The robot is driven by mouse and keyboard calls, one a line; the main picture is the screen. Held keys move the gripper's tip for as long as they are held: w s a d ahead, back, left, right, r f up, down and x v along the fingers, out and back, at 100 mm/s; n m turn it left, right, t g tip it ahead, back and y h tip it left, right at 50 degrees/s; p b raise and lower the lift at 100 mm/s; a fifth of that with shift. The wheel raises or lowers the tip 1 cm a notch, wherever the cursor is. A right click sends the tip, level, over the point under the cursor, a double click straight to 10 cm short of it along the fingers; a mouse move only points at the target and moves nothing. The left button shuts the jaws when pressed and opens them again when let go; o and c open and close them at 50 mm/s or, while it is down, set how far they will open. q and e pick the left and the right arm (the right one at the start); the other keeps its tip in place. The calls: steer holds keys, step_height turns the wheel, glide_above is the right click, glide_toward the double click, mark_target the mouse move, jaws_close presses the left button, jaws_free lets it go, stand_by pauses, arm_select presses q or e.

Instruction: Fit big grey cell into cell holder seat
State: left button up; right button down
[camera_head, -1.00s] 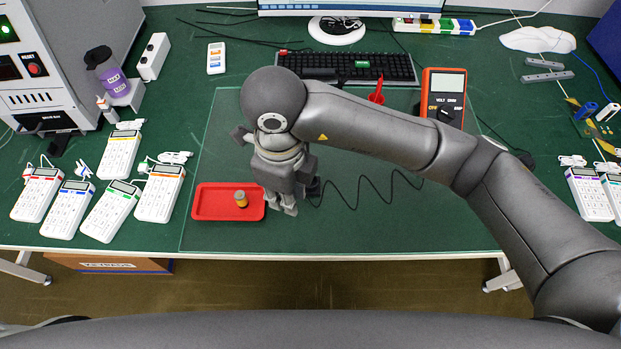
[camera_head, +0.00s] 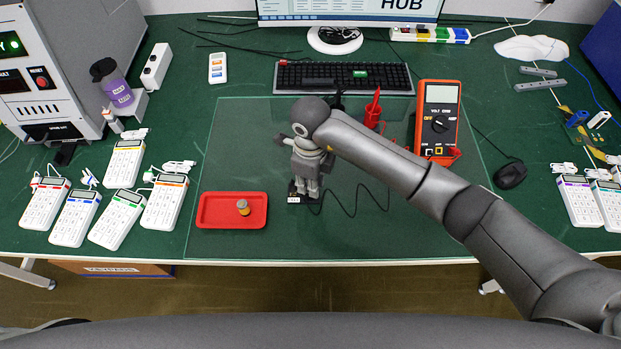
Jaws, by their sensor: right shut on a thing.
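My right gripper (camera_head: 305,190) is shut, pointing down, directly above the black cell holder (camera_head: 293,199) on the glass mat. The fingers hide most of the holder and its seat. The big grey cell is not clearly seen; what the fingers grip blends with the grey gripper, and I cannot tell whether it touches the seat. A small orange and dark cell (camera_head: 243,208) stands upright in the red tray (camera_head: 212,211), left of the gripper. My left gripper is out of view.
A black cable runs right from the holder over the mat (camera_head: 400,230). Several keypads (camera_head: 165,201) lie left of the tray. The mat's front right is clear.

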steer(key=shift+f, duration=0.15)
steer(key=shift+f+b, duration=0.25)
steer(key=shift+b, duration=0.05)
steer(key=c, duration=1.3)
jaws_free()
steer(key=shift+r, duration=0.1)
steer(key=shift+r+p, duration=0.3)
steer(key=shift+p, duration=0.05)
steer(key=shift+r+b, duration=1.3)
steer(key=shift+r, duration=4.6)
